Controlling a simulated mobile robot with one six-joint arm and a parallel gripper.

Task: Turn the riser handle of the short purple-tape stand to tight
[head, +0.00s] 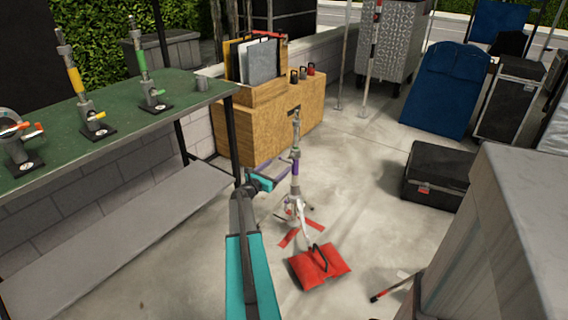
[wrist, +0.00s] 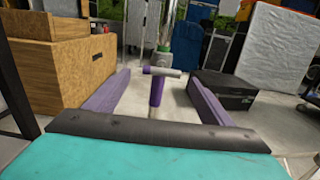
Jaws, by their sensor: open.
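The short stand (head: 295,190) with purple tape stands on the floor, a grey post on spread legs. In the wrist view its post (wrist: 165,35) rises behind a handle (wrist: 167,73), a pale crossbar with a purple left end. A purple upright piece (wrist: 156,93) shows below the crossbar. My gripper (head: 284,167) is beside the post, at its left. In the wrist view my gripper (wrist: 158,77) has its purple fingers spread wide, with the handle in the gap between them. I see no contact with either finger. The fingers partly hide the stand in the head view.
A red sandbag (head: 320,265) lies by the stand's foot. A green-topped bench (head: 100,130) with several small stands is at left. A wooden box (head: 285,125) is behind, a black case (head: 440,175) at right. Bare floor lies between stand and case.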

